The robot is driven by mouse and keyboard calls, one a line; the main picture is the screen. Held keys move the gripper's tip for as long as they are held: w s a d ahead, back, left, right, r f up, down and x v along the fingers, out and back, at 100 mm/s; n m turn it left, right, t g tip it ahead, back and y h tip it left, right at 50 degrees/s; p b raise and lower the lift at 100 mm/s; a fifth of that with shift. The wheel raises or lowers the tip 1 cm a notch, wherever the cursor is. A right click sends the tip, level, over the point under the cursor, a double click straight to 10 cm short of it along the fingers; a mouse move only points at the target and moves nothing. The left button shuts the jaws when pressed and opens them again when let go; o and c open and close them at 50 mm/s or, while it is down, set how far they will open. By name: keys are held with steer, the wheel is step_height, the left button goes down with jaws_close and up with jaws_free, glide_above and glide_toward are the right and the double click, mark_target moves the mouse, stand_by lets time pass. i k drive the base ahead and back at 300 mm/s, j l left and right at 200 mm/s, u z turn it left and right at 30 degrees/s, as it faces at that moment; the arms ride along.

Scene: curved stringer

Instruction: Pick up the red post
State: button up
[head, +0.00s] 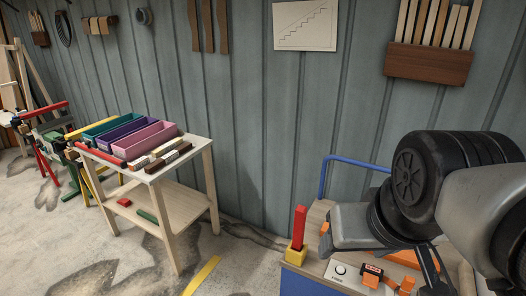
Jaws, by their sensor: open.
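A red post (300,226) stands upright in a yellow block (296,255) near the left end of the wooden-topped bench. My gripper (345,230) is the pale grey end of my arm, just right of the post and apart from it. It is open; its fingertips are not clearly visible. The arm hides part of the bench top behind it. A second red bar (103,154) lies along the front edge of the wooden table at left.
The wooden table (200,148) holds teal, purple and pink bins (145,140) and short bars. A blue rail (350,160) rises at the bench's back. A panel with a knob (340,270) and orange parts (372,278) lie in front. Clear floor (240,265) separates table and bench.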

mark_target(301, 211)
steer(key=i+l+z, duration=0.1)
steer(key=l+z, duration=0.15)
steer(key=z, duration=0.2)
steer(key=i+l+z, duration=0.15)
steer(key=z, duration=0.35)
steer(key=k+j+u, duration=0.15)
steer(key=j, duration=0.2)
steer(key=k+j+u, duration=0.2)
steer(key=j, duration=0.2)
steer(key=k+j+u, duration=0.15)
steer(key=j, duration=0.25)
steer(key=i, duration=0.05)
